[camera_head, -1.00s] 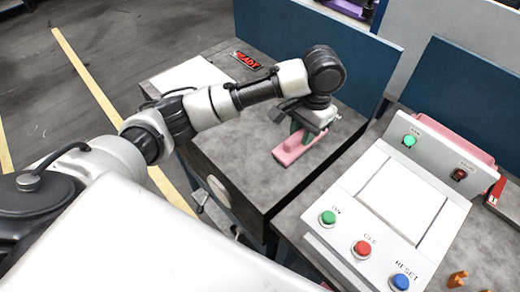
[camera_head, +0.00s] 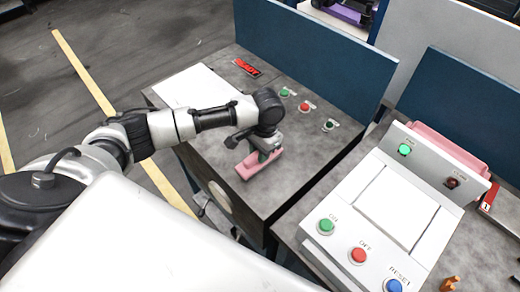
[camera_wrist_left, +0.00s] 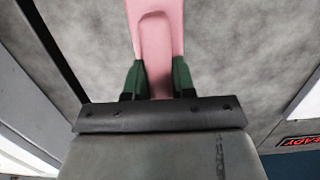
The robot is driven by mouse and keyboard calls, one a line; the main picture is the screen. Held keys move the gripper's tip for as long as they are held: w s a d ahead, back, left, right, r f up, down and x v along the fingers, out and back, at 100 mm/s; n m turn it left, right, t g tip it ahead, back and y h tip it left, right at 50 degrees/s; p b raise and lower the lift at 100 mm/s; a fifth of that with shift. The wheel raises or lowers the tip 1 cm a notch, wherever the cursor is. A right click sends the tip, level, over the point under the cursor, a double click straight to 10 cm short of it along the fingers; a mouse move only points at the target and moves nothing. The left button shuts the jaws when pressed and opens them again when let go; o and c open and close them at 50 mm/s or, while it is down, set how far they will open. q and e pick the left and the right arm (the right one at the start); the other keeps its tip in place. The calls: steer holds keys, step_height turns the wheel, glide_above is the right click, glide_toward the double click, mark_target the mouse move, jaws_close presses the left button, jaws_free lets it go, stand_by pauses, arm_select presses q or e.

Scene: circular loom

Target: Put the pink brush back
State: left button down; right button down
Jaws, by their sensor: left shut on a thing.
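The pink brush (camera_head: 246,168) is at the grey top of the left cabinet (camera_head: 290,190), near its front edge. My left gripper (camera_head: 262,156) is shut on it from above. In the left wrist view the pink brush (camera_wrist_left: 158,40) runs up between the two green fingertips of my left gripper (camera_wrist_left: 158,80), which touch its sides. I cannot tell whether the brush rests on the surface or hangs just above it. My right gripper is not in view.
A white sheet (camera_head: 195,86) and a red READY sign (camera_head: 247,68) lie at the back left. Small buttons (camera_head: 304,107) line the blue panel (camera_head: 320,52). A control console (camera_head: 400,205) with coloured buttons stands on the right. The cabinet top right of the brush is clear.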

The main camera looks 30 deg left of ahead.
arm_select(q)
steer(key=c, duration=0.9)
jaws_free()
steer(key=shift+f, duration=0.1)
steer(key=shift+c, duration=0.2)
step_height(320, 180, up, 12)
steer(key=w+b, duration=0.1)
steer(key=b, duration=0.1)
steer(key=shift+w+d, duration=0.3)
